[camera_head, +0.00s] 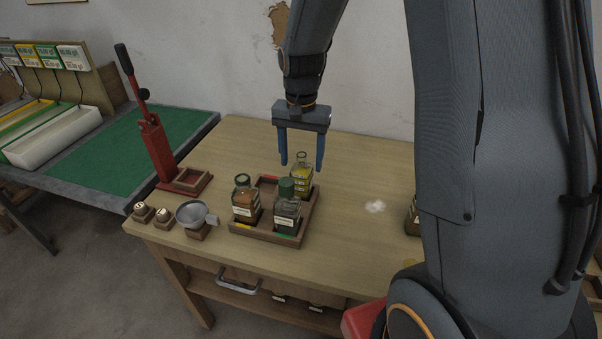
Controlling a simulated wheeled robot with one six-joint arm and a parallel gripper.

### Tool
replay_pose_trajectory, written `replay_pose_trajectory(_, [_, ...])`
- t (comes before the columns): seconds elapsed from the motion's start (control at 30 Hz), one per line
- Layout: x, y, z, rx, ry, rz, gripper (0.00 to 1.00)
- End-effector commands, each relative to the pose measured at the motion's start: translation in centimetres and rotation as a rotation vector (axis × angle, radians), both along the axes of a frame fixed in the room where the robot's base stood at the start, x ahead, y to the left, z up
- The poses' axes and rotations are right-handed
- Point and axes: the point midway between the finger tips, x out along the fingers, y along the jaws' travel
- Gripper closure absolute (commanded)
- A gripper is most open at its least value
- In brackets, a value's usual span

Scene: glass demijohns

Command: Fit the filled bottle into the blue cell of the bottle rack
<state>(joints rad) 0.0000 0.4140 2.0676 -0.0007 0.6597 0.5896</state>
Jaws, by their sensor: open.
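The wooden bottle rack (266,238) stands on the table with red, yellow and green marks visible; no blue mark shows. A clear bottle with yellow contents (301,180) stands upright in its back right cell and has no visible cap. A brown-filled bottle (245,201) stands in the front left cell by the yellow mark. A dark bottle with a green cap (287,210) stands in the front right cell by the green mark. The back left cell, by the red mark, looks empty. My gripper (302,164) is open above the yellow-filled bottle, its blue fingers either side of the neck in the picture.
A red lever press (157,150) stands at the table's left with a small wooden frame beside it. A metal funnel (192,215) and two small pieces sit at the front left edge. Another bottle (412,218) is partly hidden by my arm. A whitish patch (375,207) marks the otherwise clear tabletop.

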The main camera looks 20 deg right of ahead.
Motion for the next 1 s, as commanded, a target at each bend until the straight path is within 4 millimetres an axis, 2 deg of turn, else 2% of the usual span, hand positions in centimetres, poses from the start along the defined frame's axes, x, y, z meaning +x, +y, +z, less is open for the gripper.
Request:
replay_pose_trajectory(0.2, [0.1, 0.0, 3.8, 0.000, -0.004, 0.000, 0.38])
replay_pose_trajectory(0.33, [0.1, 0.0, 5.1, 0.000, -0.001, 0.000, 0.38])
replay_pose_trajectory(0.5, [0.0, 0.0, 5.7, 0.000, 0.000, 0.000, 0.38])
replay_pose_trajectory(0.87, [0.0, 0.0, 5.7, 0.000, 0.000, 0.000, 0.38])
replay_pose_trajectory(1.0, [-0.2, 0.0, 6.6, 0.000, 0.000, 0.000, 0.38])
